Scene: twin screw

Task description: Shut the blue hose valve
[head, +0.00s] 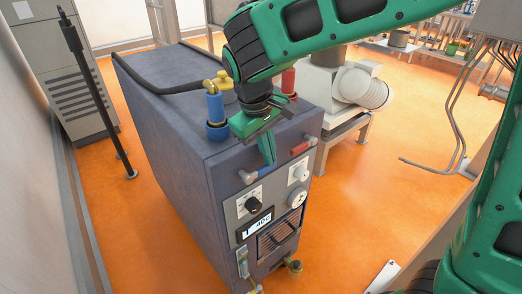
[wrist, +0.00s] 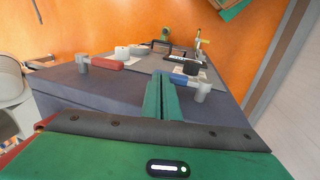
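The blue hose valve (head: 262,173) sits on the upper front of the grey-blue machine, its lever lying roughly sideways from a pale stem at the left. In the wrist view the blue lever (wrist: 182,78) shows just right of my fingertips, its pale stem farther right. My gripper (head: 270,160) points down beside the lever's inner end. In the wrist view my gripper's green fingers (wrist: 161,76) lie close together with nothing visible between them. I cannot tell whether they touch the lever. The red valve (head: 302,147) is to the right; it also shows in the wrist view (wrist: 105,64).
The machine (head: 165,110) has a blue hose fitting (head: 215,108), a red fitting (head: 288,80) and a yellow cap on top. Knobs and a display (head: 256,226) are below the valves. A black post (head: 100,90) stands left. Orange floor (head: 345,220) is open at right.

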